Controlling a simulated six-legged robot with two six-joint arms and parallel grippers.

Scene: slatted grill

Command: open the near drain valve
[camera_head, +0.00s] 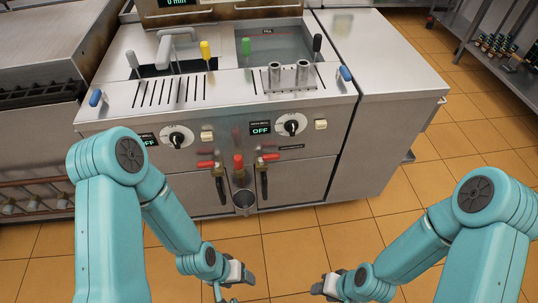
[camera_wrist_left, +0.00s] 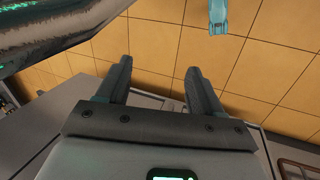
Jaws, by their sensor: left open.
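Low on the fryer front are a left drain valve with a red lever (camera_head: 206,165) and a right drain valve with a red lever (camera_head: 270,157). A third red handle (camera_head: 238,161) sits between them, above a round metal drain outlet (camera_head: 243,199). I cannot tell which valve is the near one. My left gripper (camera_head: 238,283) is low in front of the fryer, apart from the valves. In the left wrist view its two fingers (camera_wrist_left: 158,68) are spread and empty. My right gripper (camera_head: 322,288) is low at the right, apart from the fryer; its jaws are too small to read.
The fryer (camera_head: 225,125) has two knobs (camera_head: 177,137) and blue handles (camera_head: 346,74) on its top edge. A steel counter (camera_head: 375,55) adjoins on the right, and a grill unit (camera_head: 35,60) stands left. The tiled floor (camera_head: 310,240) in front is clear.

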